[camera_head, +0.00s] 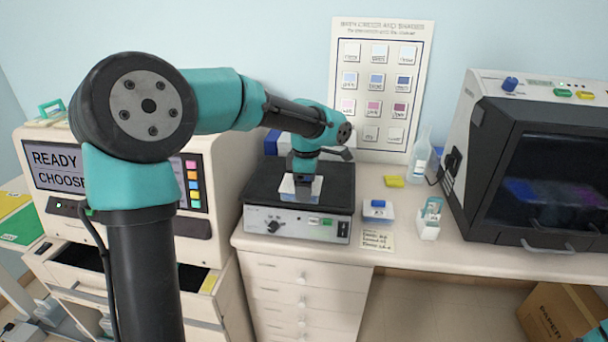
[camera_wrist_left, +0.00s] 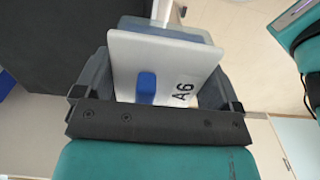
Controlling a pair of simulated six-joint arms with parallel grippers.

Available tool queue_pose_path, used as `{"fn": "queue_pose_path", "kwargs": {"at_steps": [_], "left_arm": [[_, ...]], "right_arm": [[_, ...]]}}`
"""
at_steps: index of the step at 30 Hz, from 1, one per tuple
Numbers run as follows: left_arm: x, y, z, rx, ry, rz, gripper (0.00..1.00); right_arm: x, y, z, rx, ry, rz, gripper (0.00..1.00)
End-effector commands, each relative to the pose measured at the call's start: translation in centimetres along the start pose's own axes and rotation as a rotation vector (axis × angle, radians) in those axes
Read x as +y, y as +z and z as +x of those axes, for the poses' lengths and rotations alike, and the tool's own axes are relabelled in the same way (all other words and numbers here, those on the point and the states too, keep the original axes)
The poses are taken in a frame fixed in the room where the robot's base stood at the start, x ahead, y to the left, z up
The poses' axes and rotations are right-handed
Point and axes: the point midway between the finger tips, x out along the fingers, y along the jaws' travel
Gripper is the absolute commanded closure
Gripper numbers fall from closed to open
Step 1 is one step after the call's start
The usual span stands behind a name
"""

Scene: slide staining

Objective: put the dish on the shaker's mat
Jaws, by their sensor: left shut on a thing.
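My left gripper (camera_head: 301,182) is shut on the dish, a pale square piece (camera_head: 288,184) at the shaker's black mat (camera_head: 262,186) in the head view. In the left wrist view the dish (camera_wrist_left: 125,58) has a white lid, a blue knob and the mark "A6". It sits between the two fingers of my left gripper (camera_wrist_left: 150,75). The shaker (camera_head: 258,222) is a grey box with a knob and small buttons on its front. I cannot tell whether the dish touches the mat. My right gripper is not in view.
A dark-windowed machine (camera_head: 540,160) is farther right. A screened machine stands left.

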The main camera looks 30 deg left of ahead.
Motion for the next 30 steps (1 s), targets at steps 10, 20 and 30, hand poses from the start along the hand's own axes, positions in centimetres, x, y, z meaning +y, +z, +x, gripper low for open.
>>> {"fn": "queue_pose_path", "kwargs": {"at_steps": [10, 20, 30], "left_arm": [[7.2, -1.3, 0.8, 0.001, 0.0, -0.003, 0.4], [12.4, -2.2, 1.2, 0.0, 0.0, -0.001, 0.4], [12.9, -2.3, 1.2, 0.0, 0.001, 0.0, 0.4]], "right_arm": [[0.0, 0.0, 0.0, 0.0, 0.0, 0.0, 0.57], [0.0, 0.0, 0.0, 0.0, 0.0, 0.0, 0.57], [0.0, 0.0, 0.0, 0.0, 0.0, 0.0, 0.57]]}}
